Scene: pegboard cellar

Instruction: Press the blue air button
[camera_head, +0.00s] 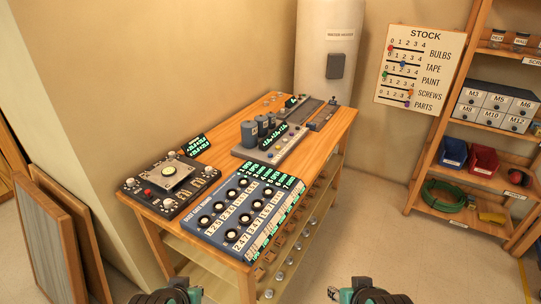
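A wooden workbench (325,134) carries several control panels. I cannot make out a button that is clearly the blue air button; the small controls are too tiny to read. A dark panel (150,200) at the near left has a raised grey plate, a red button (148,193) and several light knobs. A blue panel (213,238) in front has rows of black knobs and green lit labels. Behind it stands a grey unit with blue-grey cylinders (262,122). My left gripper (178,288) and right gripper (362,288) are at the bottom edge, apart from the bench, partly cut off.
A flat grey unit (308,110) lies at the bench's far end, by a white water heater (323,50). A shelf (447,132) with drawers, bins and a green hose stands right. Framed boards (50,235) lean at left. The floor right of the bench is clear.

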